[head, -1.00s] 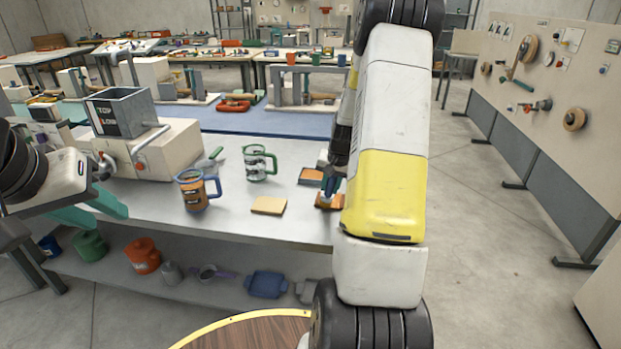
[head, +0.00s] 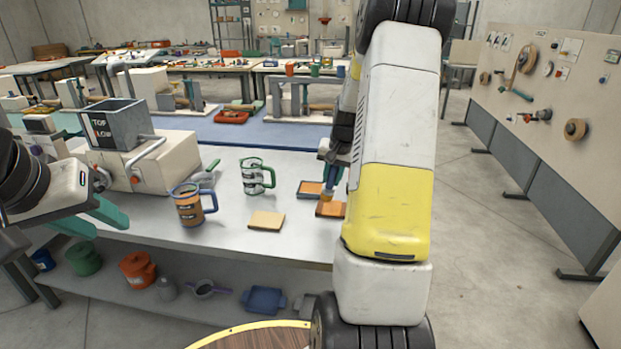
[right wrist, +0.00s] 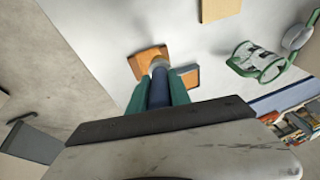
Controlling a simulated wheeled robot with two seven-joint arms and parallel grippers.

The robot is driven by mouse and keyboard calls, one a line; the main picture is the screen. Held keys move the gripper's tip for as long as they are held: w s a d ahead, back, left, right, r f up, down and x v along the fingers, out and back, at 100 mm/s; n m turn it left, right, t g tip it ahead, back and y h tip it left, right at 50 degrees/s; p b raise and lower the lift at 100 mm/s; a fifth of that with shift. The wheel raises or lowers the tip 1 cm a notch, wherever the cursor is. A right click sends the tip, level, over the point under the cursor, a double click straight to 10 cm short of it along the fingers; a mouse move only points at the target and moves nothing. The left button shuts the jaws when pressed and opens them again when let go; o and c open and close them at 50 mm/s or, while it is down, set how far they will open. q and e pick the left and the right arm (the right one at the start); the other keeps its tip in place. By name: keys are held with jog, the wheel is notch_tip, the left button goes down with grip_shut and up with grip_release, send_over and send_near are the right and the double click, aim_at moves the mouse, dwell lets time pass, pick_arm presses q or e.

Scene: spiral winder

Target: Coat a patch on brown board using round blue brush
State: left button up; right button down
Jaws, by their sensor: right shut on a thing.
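The brown board (head: 330,209) lies flat on the grey table, partly behind my right arm; it also shows in the right wrist view (right wrist: 144,63). My right gripper (right wrist: 159,86) is shut on the round blue brush (right wrist: 158,92), which points down with its pale tip over the brown board. In the head view the brush (head: 328,184) is partly hidden by my arm. I cannot tell whether its tip touches the board. My left gripper (head: 90,217) has its teal fingers apart and is empty, off the table's left side.
A blue-edged board (head: 310,189) lies just behind the brown one. A tan board (head: 266,220), a blue-handled mug (head: 190,207) and a green-handled mug (head: 255,177) stand to the left. A hopper box (head: 118,125) fills the table's left. A lower shelf holds pots.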

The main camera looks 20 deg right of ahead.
jog(key=shift+r, duration=1)
